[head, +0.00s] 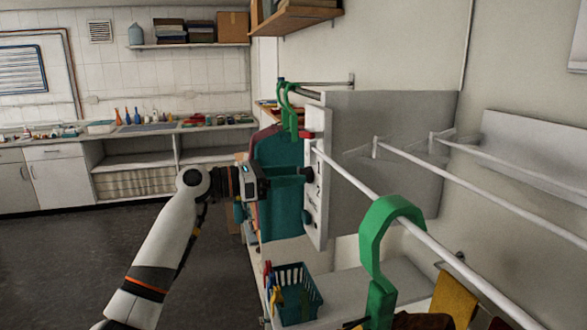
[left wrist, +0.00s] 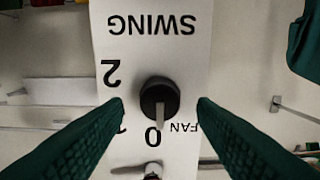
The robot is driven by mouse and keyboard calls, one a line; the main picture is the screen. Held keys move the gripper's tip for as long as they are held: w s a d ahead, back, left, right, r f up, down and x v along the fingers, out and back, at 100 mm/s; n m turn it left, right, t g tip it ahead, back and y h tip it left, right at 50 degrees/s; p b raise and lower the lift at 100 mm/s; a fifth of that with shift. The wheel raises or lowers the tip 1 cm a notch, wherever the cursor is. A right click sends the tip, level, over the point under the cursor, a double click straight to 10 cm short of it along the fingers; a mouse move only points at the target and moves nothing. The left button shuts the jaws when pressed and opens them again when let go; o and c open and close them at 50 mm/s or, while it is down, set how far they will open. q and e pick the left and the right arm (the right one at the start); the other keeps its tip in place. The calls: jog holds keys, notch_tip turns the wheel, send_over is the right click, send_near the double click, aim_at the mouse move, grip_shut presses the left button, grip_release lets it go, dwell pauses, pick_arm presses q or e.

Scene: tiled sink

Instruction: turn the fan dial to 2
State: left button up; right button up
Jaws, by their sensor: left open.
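The fan dial (left wrist: 160,95) is a round black knob with a pale pointer on a white control panel (left wrist: 190,62). In the left wrist view the panel's lettering is upside down, and the pointer aims down at the 0. The 2 is left above it, and a 1 is partly hidden by a finger. My left gripper (left wrist: 160,104) is open, its dark teal fingers on either side of the dial with gaps, apparently not touching. In the head view the white panel (head: 316,205) is edge-on in front of my left gripper (head: 302,175). My right gripper is not in view.
Teal clothing (head: 275,148) hangs behind my left gripper. A teal basket (head: 297,295) with pegs stands below the panel. A counter (head: 150,128) runs along the back wall; the floor at left is clear.

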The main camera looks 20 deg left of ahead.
pick_arm(q)
jog(key=shift+w+d, duration=0.3)
jog(key=shift+d, duration=0.05)
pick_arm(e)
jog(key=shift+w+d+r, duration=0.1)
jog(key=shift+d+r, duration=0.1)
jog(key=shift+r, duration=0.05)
pick_arm(q)
jog(key=shift+d, duration=0.1)
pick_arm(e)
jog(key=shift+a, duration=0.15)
pick_arm(q)
jog(key=c, duration=0.9)
jog(key=shift+c, duration=0.2)
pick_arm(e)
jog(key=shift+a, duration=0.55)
